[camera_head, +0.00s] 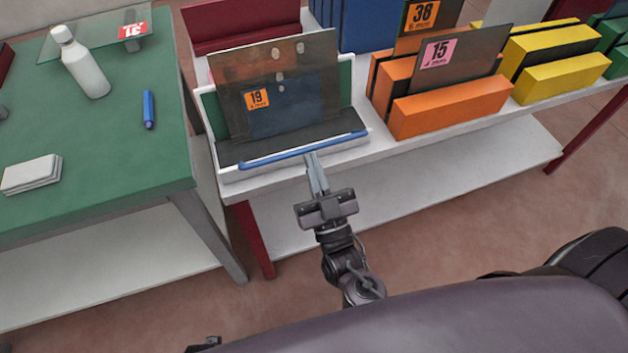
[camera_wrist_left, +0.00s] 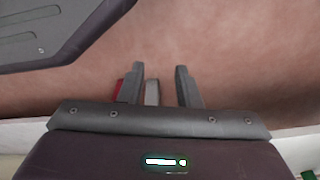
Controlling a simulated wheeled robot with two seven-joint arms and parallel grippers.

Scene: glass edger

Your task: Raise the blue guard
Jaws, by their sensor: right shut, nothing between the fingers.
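The blue guard (camera_head: 270,155) is a thin bar running along the front edge of the white edger (camera_head: 207,106), low in front of a standing glass pane (camera_head: 290,85) with an orange "19" label. My right gripper (camera_head: 312,157) is shut and empty, its fingertips right at the bar near its middle. I cannot tell if they touch it or are just beneath it. My left gripper is open and empty over the floor in the left wrist view (camera_wrist_left: 160,88). In the head view its fingers do not show.
A green table (camera_head: 110,130) on the left holds a white bottle (camera_head: 82,65), a blue marker (camera_head: 149,110) and white pads (camera_head: 31,174). Orange (camera_head: 450,105) and yellow (camera_head: 560,76) racks with glass panes stand on the white bench right of the edger. The floor in front is clear.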

